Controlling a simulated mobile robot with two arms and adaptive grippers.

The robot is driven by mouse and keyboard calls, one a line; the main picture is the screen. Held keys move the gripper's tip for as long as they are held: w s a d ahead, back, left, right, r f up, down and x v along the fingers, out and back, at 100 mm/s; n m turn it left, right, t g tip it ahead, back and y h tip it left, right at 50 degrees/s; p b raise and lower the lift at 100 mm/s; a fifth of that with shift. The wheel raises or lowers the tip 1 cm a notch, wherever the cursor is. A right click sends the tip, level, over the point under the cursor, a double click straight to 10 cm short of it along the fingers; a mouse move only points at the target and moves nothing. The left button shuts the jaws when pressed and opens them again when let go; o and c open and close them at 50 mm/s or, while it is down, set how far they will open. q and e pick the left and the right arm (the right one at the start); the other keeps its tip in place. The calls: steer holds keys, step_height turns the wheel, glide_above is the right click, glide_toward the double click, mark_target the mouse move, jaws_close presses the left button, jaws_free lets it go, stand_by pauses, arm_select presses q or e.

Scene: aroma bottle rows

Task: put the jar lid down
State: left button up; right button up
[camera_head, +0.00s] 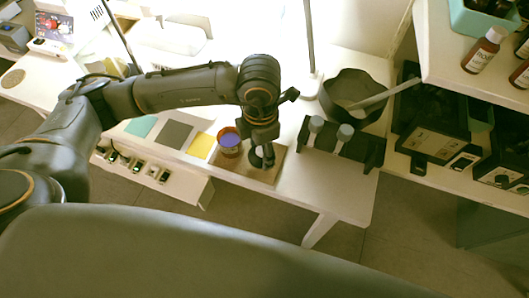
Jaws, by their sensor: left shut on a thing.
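My left gripper (262,157) reaches down over the wooden board (238,170) on the white table. It is shut on a small dark thing, taken as the jar lid, which the fingers mostly hide. I cannot tell whether the lid touches the board. An open jar (229,143) with an orange-brown wall and a purple-blue inside stands on the board, just left of the gripper. My right gripper is not in view.
A dark rack (345,150) with two grey-topped items stands right of the board, with a dark bowl (350,92) behind it. Yellow (201,145), grey (175,134) and teal squares lie left. A lamp pole (310,40) rises behind. Shelves with bottles (484,52) are at right.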

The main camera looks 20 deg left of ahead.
arm_select(q)
steer(key=shift+w+d+f, duration=0.2)
steer(key=shift+w+f, duration=0.45)
steer(key=shift+f, duration=0.2)
step_height(320, 180, down, 3)
steer(key=shift+r+p, duration=0.1)
steer(key=shift+p, duration=0.25)
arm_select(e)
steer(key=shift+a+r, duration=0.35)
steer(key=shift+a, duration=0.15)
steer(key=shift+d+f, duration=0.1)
arm_select(q)
steer(key=shift+f+b, duration=0.3)
steer(key=o, duration=1)
steer(key=shift+r, duration=0.1)
steer(key=shift+c, duration=0.2)
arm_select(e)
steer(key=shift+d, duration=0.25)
